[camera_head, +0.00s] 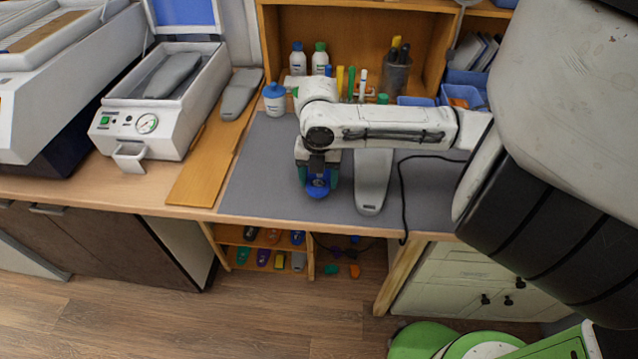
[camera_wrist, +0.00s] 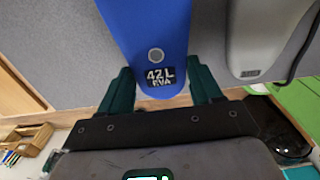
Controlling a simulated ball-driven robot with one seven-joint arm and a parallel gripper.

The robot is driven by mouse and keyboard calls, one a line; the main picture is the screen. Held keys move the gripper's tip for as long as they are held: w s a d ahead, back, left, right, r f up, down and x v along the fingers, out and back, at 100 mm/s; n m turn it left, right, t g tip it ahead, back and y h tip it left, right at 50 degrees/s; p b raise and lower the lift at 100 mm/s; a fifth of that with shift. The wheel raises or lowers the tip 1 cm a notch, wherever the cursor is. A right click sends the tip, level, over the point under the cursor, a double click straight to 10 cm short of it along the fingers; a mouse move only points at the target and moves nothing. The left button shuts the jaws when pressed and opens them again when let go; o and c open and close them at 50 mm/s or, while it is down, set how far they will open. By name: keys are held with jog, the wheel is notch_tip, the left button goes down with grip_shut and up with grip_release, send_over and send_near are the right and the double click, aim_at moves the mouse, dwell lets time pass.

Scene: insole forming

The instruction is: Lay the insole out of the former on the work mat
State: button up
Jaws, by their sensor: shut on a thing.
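The blue insole (camera_wrist: 158,30), marked 42L EVA, lies between the green fingers of my gripper (camera_wrist: 160,75), which is shut on its heel end. In the head view my gripper (camera_head: 318,175) is over the left-middle part of the grey work mat (camera_head: 262,178), and only the blue heel of the insole (camera_head: 318,190) shows below it. I cannot tell whether the insole touches the mat. The former (camera_head: 165,118) stands at the left with its lid up and a grey foot form (camera_head: 172,75) inside; no blue insole shows in it.
A grey foot form (camera_head: 373,180) lies on the mat just right of my gripper, with a black cable beyond it. Another form (camera_head: 240,93) lies on the wooden board left of the mat. A blue-capped jar (camera_head: 275,99) stands at the mat's back left. The mat's front left is clear.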

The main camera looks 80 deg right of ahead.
aim_at(319, 181)
jog(key=shift+d+f, duration=0.15)
jog(key=shift+f, duration=1.55)
jog(key=shift+f, duration=0.1)
jog(key=o, duration=1)
